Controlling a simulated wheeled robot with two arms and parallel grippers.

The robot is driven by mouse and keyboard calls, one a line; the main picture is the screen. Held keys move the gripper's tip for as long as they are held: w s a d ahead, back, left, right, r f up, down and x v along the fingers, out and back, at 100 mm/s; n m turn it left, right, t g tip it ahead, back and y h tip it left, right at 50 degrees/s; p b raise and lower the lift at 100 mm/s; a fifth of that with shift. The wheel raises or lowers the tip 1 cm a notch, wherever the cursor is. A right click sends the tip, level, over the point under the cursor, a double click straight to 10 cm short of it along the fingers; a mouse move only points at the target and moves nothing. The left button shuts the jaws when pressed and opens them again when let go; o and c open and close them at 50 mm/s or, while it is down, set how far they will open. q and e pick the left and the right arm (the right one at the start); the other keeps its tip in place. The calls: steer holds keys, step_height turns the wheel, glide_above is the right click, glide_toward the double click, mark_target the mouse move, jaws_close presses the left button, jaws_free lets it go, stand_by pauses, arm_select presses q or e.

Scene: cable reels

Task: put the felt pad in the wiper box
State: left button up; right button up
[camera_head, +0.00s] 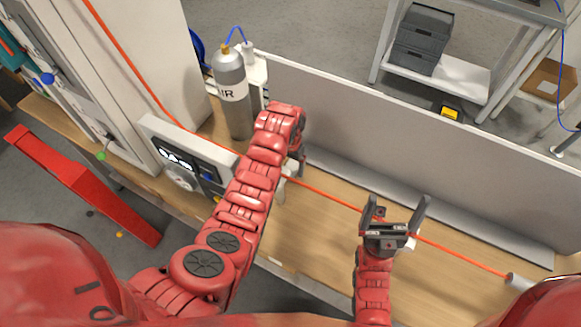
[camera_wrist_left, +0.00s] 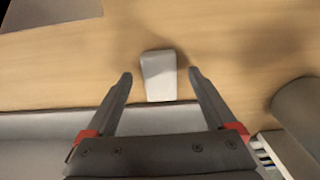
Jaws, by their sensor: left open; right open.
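In the left wrist view a small pale grey-white block (camera_wrist_left: 158,82), possibly the felt pad, lies on the wooden bench. It appears between the fingertips of my open left gripper (camera_wrist_left: 160,73); the fingers do not visibly touch it. In the head view my left forearm hides most of that gripper (camera_head: 296,167), which points down over the bench. My right gripper (camera_head: 395,208) is open and empty above the bench, right of centre. I cannot make out a wiper box for certain in either view.
An orange cable (camera_head: 325,193) runs across the bench to a pale cylinder (camera_head: 519,282). A grey gas bottle (camera_head: 231,90) and a machine with a display (camera_head: 186,160) stand at left. A grey panel (camera_head: 420,135) closes the back. Bare bench (camera_head: 320,235) shows between my arms.

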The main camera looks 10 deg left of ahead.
arm_select(q)
steer(key=shift+f, duration=0.55)
steer(key=shift+c, duration=0.3)
steer(key=shift+s, duration=0.1)
steer(key=c, duration=1.3)
steer(key=shift+c, duration=0.2)
